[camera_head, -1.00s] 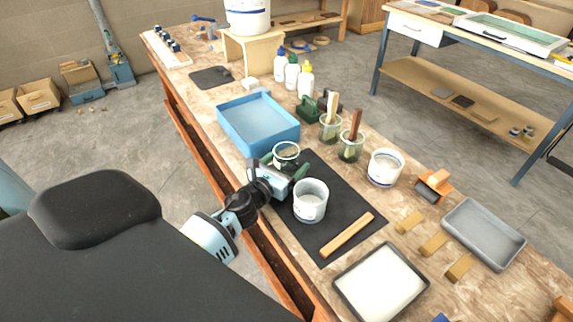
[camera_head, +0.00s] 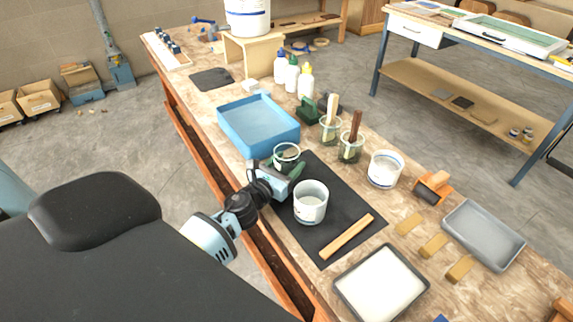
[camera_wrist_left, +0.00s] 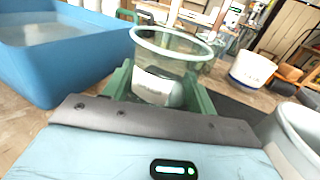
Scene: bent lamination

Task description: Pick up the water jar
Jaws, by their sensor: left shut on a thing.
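The water jar, a clear glass jar (camera_head: 287,154) with a pale label, stands upright between the fingers of my left gripper (camera_head: 287,170). In the left wrist view the jar (camera_wrist_left: 165,62) sits between the two green fingers of the left gripper (camera_wrist_left: 160,90), which is shut on it. The label shows low on its front. I cannot tell whether its base touches the bench or is slightly above it. My right gripper is not in view.
A blue tray (camera_head: 258,122) stands just behind the jar. A white tub (camera_head: 310,206) is close at right on the black mat (camera_head: 340,215). A wooden stick (camera_head: 346,238) lies on the mat. Jars with brushes (camera_head: 351,147) stand farther right.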

